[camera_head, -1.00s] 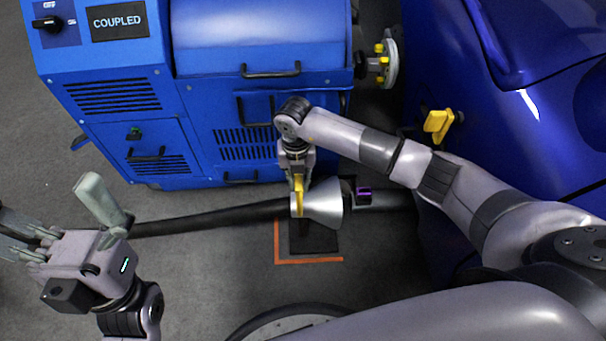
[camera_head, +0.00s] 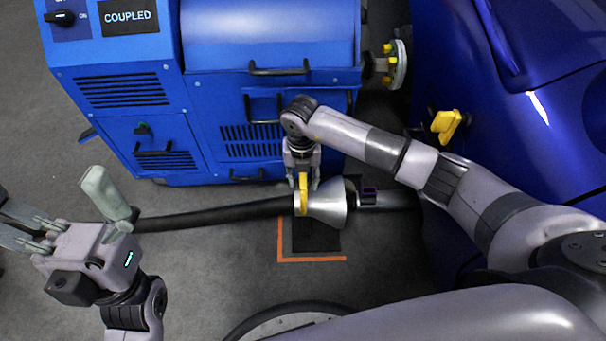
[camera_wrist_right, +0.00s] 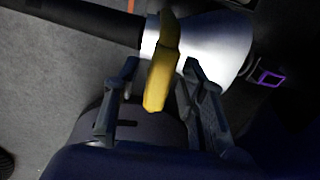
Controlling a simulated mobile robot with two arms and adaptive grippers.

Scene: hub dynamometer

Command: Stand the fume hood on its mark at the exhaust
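The fume hood (camera_head: 327,207) is a silver cone with a yellow handle (camera_head: 303,194), lying on its side at the end of a black hose. Its wide mouth faces right, towards the exhaust pipe (camera_head: 392,200). An orange corner mark (camera_head: 312,259) and a dark patch (camera_head: 316,238) are on the floor just in front of it. My right gripper (camera_head: 304,184) is over the handle. In the right wrist view the fingers (camera_wrist_right: 160,72) stand either side of the yellow handle, with a gap visible on the left. My left gripper (camera_head: 66,215) is open and empty at the left.
The blue dynamometer cabinet (camera_head: 160,125) stands behind, its panel reading COUPLED. A blue car body (camera_head: 480,60) is at the right, with a yellow part (camera_head: 446,125) on it. The black hose (camera_head: 210,214) runs left along the floor.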

